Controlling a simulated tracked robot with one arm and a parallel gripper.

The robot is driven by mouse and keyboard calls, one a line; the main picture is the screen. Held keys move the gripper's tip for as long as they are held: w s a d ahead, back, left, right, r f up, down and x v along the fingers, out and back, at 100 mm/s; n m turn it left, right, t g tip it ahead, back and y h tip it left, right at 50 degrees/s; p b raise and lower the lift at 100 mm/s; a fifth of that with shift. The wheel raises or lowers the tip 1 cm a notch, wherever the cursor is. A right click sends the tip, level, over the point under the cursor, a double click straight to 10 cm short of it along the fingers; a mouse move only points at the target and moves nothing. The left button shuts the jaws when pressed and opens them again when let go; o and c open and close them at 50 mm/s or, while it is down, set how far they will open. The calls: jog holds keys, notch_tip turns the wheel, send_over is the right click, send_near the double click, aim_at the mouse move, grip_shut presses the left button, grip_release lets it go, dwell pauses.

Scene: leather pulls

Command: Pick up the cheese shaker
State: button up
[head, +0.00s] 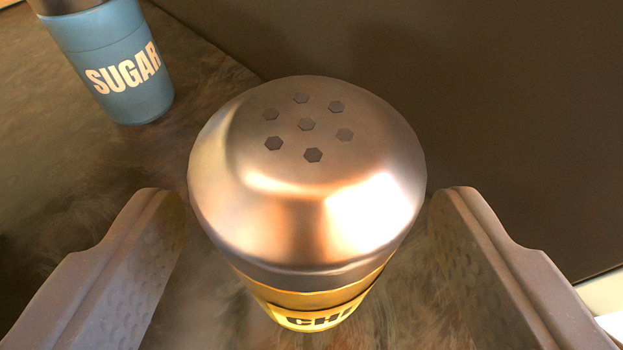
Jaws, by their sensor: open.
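The cheese shaker (308,190) stands in the middle of the head view, seen from above. It has a shiny metal dome lid with several holes and a yellow body; only the start of its label, "CHE", shows. My gripper (308,205) is open, with one grey finger to the left of the shaker and one to the right. The lower part of the shaker is cut off from sight beneath the lid.
A blue sugar shaker (115,65) stands at the upper left on the dark mottled surface (90,170). A plain brown wall or panel (480,100) rises close behind and to the right of the cheese shaker. A pale object shows at the lower right edge.

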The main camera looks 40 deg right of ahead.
jog(key=shift+x, duration=1.8)
jog(key=shift+f, duration=0.15)
jog(key=c, duration=1.1)
